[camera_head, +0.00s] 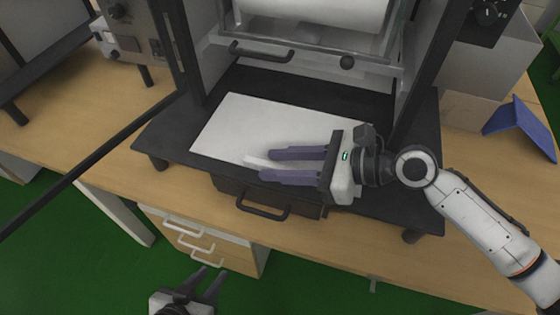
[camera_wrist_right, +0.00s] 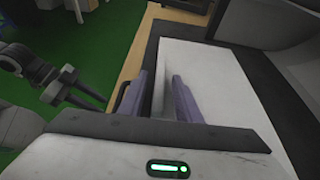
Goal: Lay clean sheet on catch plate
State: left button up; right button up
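A white sheet (camera_head: 250,122) lies flat over a dark plate (camera_head: 165,128) at the foot of the machine; it also shows in the right wrist view (camera_wrist_right: 215,75). My right gripper (camera_head: 257,167) reaches in from the right, its purple fingers low over the sheet's near edge. The fingers are spread, and a narrow white strip, seemingly part of the sheet, shows between them without visible clamping. My left gripper (camera_head: 209,278) is off the table at the bottom, fingers apart and empty; it also shows in the right wrist view (camera_wrist_right: 85,90).
The machine's frame has dark uprights, a bar handle (camera_head: 262,52) and a white roller (camera_head: 320,10) above the sheet. A drawer with a dark handle (camera_head: 263,208) sits under the plate. A blue folded object (camera_head: 518,122) lies at right.

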jog(key=shift+r, duration=0.2)
jog(key=v, duration=1.2)
